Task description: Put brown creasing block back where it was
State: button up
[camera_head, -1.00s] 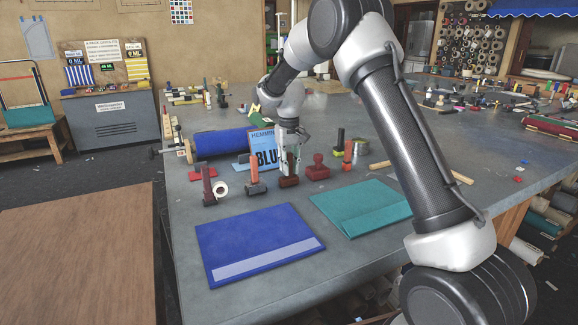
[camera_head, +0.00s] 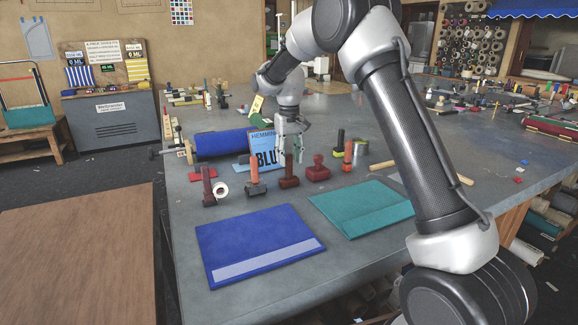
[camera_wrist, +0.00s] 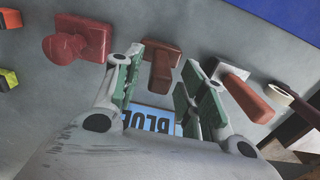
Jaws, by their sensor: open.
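The brown creasing block (camera_head: 289,182) stands upright on the grey table, in the row of handled tools behind the blue and teal folded cloths. My gripper (camera_head: 291,152) is open and empty, raised just behind and above the block, in front of the blue sign. In the wrist view the block (camera_wrist: 161,68) shows between and beyond the two green-padded fingers (camera_wrist: 163,56), apart from them.
A red block with a round knob (camera_head: 318,170) stands close right of the block; an orange-handled tool (camera_head: 254,178) stands to its left. The blue sign (camera_head: 262,147) is close behind. Blue cloth (camera_head: 255,238) and teal cloth (camera_head: 362,207) lie in front.

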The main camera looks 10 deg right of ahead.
notch_tip(320, 180, up, 8)
jog(key=shift+r, duration=0.1)
jog(key=shift+s+d+r, duration=0.15)
jog(key=shift+s+r, duration=0.05)
jog(key=shift+r, duration=0.05)
jog(key=s+d+r+m+t, duration=0.1)
jog(key=s+d+r, duration=0.4)
jog(key=s, duration=0.4)
jog(key=s+d+r+t, duration=0.1)
jog(key=s+d+r, duration=0.35)
jog(key=s, duration=0.55)
jog(key=s+d+f+t, duration=0.1)
jog(key=s+d+f, duration=0.1)
jog(key=s, duration=0.9)
jog(key=s+d+f+m+t, duration=0.1)
jog(key=s+d+f, duration=0.2)
jog(key=s, duration=0.8)
jog(key=shift+s+f, duration=0.3)
jog(key=shift+f, duration=0.1)
